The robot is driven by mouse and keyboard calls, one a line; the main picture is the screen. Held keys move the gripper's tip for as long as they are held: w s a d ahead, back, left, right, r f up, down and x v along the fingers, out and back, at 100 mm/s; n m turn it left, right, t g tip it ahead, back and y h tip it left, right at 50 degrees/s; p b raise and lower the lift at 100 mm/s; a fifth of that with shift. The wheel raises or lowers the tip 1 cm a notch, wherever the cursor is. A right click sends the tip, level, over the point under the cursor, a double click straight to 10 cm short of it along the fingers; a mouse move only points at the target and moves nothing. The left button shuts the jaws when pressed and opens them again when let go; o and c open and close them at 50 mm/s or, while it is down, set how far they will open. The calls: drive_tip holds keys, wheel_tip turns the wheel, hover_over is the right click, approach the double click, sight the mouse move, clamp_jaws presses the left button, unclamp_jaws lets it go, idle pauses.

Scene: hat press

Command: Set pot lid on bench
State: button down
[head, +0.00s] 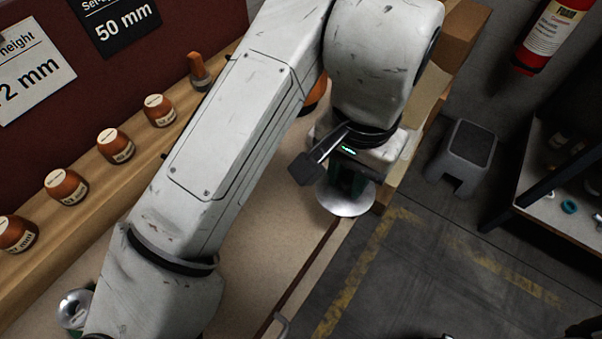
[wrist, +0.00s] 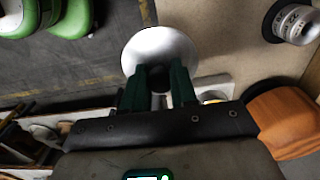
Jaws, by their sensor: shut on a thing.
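The pot lid (head: 345,203) is a shiny round silver disc with a dark knob. In the head view it shows below my gripper (head: 347,180), by the right edge of the beige bench (head: 270,255). In the wrist view the lid (wrist: 160,45) lies beyond the two green fingers of my gripper (wrist: 160,78), which are shut on its dark knob. There it overlaps both the floor and the bench (wrist: 225,45). I cannot tell whether the lid touches the bench or hangs above it. My arm hides much of the bench in the head view.
Several brown jars (head: 115,145) line a wooden ledge at the back. A silver cylinder with markings (wrist: 296,24) stands on the bench. An orange-brown rounded thing (wrist: 284,122) is right of my gripper. A grey stool (head: 463,155) stands on the floor at right.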

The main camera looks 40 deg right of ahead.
drive_tip(key=w+f, duration=0.2)
drive_tip(key=w+a+f, duration=0.1)
drive_tip(key=w+f, duration=0.1)
drive_tip(key=w, duration=0.1)
drive_tip(key=w+a+f+b, duration=0.1)
drive_tip(key=w+f, duration=0.1)
drive_tip(key=f, duration=0.1)
drive_tip(key=shift+w, duration=0.15)
drive_tip(key=shift+w+f+b, duration=0.1)
drive_tip(key=shift+f+b, duration=0.2)
drive_tip(key=shift+f, duration=1.3)
drive_tip(key=shift+f, duration=0.15)
drive_tip(key=c, duration=0.9)
unclamp_jaws()
wheel_tip(320, 180, up, 12)
drive_tip(key=shift+r+p, duration=0.15)
drive_tip(key=shift+p, duration=0.75)
